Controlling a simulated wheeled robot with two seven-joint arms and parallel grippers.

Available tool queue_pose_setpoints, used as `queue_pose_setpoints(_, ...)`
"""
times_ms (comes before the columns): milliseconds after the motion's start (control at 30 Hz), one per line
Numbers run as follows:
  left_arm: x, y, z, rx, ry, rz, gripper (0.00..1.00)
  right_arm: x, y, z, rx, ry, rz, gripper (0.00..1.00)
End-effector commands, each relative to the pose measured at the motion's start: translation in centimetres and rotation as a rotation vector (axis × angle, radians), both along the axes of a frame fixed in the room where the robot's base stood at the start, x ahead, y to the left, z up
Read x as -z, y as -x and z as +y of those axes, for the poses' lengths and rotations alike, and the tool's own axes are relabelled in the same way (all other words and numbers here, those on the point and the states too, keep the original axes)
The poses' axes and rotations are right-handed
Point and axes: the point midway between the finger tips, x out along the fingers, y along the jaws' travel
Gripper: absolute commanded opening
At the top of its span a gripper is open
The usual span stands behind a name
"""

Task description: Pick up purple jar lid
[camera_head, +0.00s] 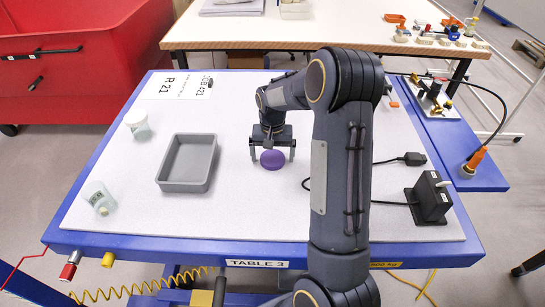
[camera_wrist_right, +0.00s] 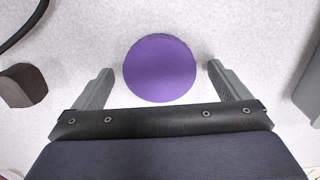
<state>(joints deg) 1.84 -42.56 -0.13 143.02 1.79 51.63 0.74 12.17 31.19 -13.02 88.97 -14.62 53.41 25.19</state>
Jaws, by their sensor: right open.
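The purple jar lid (camera_head: 272,159) lies on the light table top near its middle, below my right gripper (camera_head: 272,155). In the right wrist view the lid (camera_wrist_right: 159,68) is a flat round disc. My right gripper (camera_wrist_right: 163,85) is open there, with one finger on each side of the lid and a gap on both sides. The lid sits slightly ahead of the line between the fingertips. I cannot tell the exact height of the fingertips above the table. My left gripper is not in view.
A grey tray (camera_head: 187,187) stands left of the lid. Two jars (camera_head: 138,122) (camera_head: 100,199) stand or lie farther left. A black box (camera_head: 430,198) with a cable is on the right. A paper sign (camera_head: 178,86) lies at the back left.

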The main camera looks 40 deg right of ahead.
Motion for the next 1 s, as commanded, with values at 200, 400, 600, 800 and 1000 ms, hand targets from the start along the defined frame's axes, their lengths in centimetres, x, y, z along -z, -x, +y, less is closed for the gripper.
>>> queue_pose_setpoints(200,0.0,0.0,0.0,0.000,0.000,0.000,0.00,0.0,0.0,0.0,0.000,0.000,0.000,0.90)
queue_pose_setpoints(400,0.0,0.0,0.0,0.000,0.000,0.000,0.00,0.0,0.0,0.0,0.000,0.000,0.000,0.64)
queue_pose_setpoints(600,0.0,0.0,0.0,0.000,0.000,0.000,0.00,0.0,0.0,0.0,0.000,0.000,0.000,0.47)
queue_pose_setpoints(800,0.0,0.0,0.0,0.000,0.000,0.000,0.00,0.0,0.0,0.0,0.000,0.000,0.000,0.47)
queue_pose_setpoints(1000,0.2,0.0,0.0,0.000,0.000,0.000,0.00,-1.0,-0.1,0.0,0.000,0.001,-0.002,0.47)
